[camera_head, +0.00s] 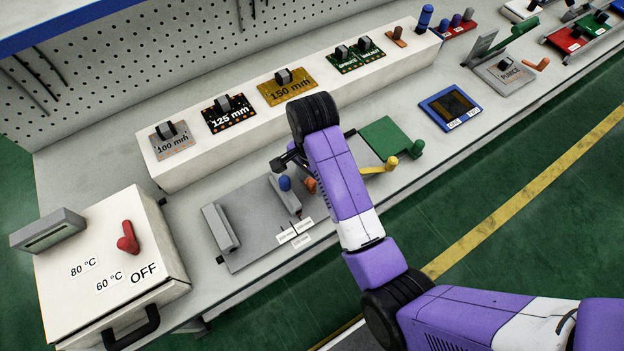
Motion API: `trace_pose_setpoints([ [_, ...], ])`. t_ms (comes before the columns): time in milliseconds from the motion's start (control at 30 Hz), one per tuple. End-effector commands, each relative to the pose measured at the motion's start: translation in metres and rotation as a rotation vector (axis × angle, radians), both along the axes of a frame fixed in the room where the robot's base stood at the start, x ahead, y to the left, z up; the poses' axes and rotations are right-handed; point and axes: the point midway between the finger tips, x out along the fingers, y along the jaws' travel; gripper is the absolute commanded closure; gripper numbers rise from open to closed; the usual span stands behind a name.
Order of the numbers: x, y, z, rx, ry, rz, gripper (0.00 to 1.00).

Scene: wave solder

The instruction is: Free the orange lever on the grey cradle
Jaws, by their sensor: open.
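The grey cradle (250,238) lies flat on the bench in the middle of the view, with an upright grey rail at its left end. A blue knob (285,183) stands on a second grey block near its right side. The orange lever (310,185) sits just right of this knob, partly hidden by my purple arm. My gripper (281,166) is open and small in view, above the cradle's far right part and close to the blue knob. Nothing shows between its fingers. I cannot tell whether it touches anything.
A white ledge (160,179) behind carries boards marked 100, 125 and 150 mm, plus a green one. A white box (110,262) with a red knob stands left. A green plate (397,138) with a yellow lever (379,167) lies right. My arm crosses the bench's front edge.

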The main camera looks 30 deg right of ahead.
Motion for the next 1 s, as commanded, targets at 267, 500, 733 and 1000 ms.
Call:
trace_pose_setpoints([
  [267, 0.0000, 0.0001, -0.0001, 0.000, 0.000, 0.000, 0.73],
  [500, -0.0001, 0.0001, 0.0000, 0.000, 0.000, 0.000, 1.00],
  [733, -0.0002, 0.0000, 0.0000, 0.000, 0.001, 0.000, 1.00],
  [1000, -0.0003, 0.0000, 0.0001, 0.000, 0.001, 0.000, 1.00],
])
